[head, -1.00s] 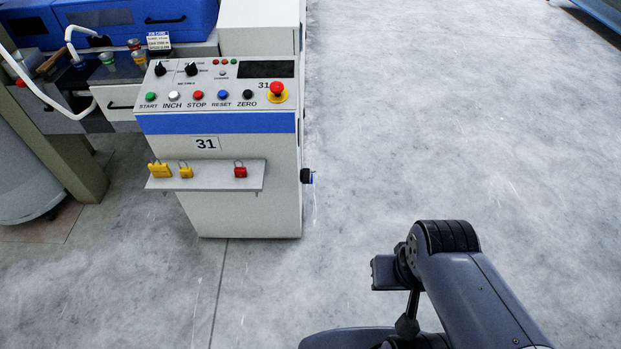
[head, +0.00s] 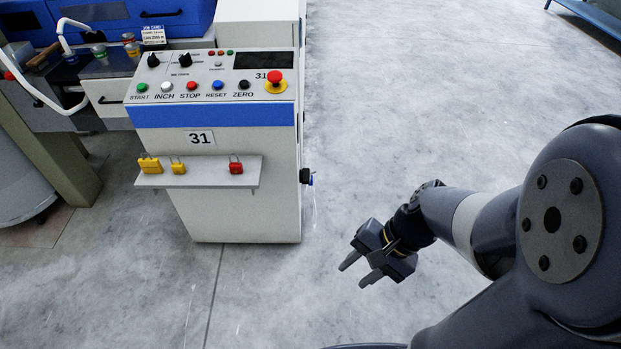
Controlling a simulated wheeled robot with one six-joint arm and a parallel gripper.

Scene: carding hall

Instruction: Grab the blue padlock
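No padlock on the shelf is blue. A small blue thing (head: 311,180) shows at a black fitting on the right side of the control cabinet; it is too small to tell whether it is the blue padlock. My gripper (head: 357,274) is open and empty, with its two fingers apart and pointing down and left. In the picture it is below and right of the blue thing, over bare floor and clear of the cabinet.
The cabinet (head: 220,215) carries buttons and a red stop knob (head: 275,76) on top. Its front shelf (head: 205,175) holds two yellow padlocks (head: 150,165) (head: 178,167) and a red one (head: 236,167). The floor right of the cabinet is clear.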

